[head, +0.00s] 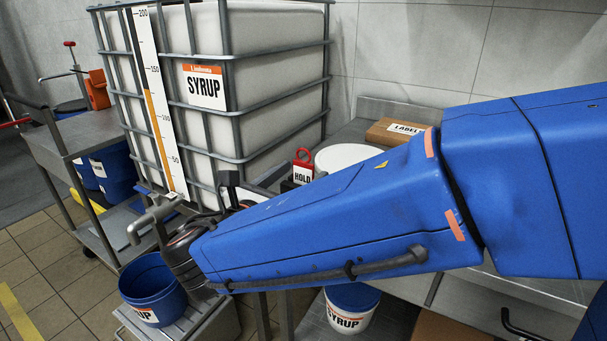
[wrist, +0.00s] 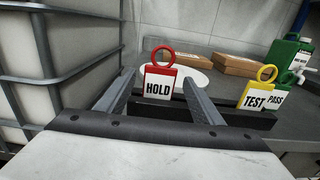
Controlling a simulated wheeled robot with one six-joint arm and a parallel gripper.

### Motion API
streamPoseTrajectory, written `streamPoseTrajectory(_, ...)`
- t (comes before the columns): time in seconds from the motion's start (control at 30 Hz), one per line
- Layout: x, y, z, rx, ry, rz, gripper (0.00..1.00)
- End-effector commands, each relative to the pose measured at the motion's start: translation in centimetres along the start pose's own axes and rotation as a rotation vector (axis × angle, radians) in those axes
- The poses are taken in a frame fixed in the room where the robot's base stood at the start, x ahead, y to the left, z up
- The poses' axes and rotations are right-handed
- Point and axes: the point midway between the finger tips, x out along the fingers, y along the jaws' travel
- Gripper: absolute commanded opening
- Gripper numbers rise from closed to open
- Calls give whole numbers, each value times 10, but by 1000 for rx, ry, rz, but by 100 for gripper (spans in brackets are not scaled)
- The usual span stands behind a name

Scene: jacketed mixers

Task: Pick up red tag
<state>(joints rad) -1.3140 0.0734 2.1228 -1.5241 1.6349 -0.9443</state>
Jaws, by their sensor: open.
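The red tag (wrist: 160,83) is a white card reading HOLD with a red top edge and a red ring. It stands upright at a dark bar on the grey counter, and also shows in the head view (head: 303,171), just behind my arm. My gripper (wrist: 159,76) is open and empty. In the wrist view its two grey fingers point forward, one on each side of the tag. I cannot tell whether the tag is between the fingertips or a little beyond them. In the head view my blue arm hides most of the gripper.
A caged SYRUP tank (head: 270,75) stands close on the left. A yellow TEST tag (wrist: 255,98) and a green PASS tag (wrist: 278,98) stand right of the red tag. A white round thing (head: 345,157) and a cardboard LABEL box (head: 385,130) lie behind. A blue bucket (head: 153,285) stands below.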

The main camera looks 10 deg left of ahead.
Motion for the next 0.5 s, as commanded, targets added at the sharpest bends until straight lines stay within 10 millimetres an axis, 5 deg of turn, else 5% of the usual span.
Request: streamPoseTrajectory(0.5, 45, 0, -1, 0, 0, -1, 61)
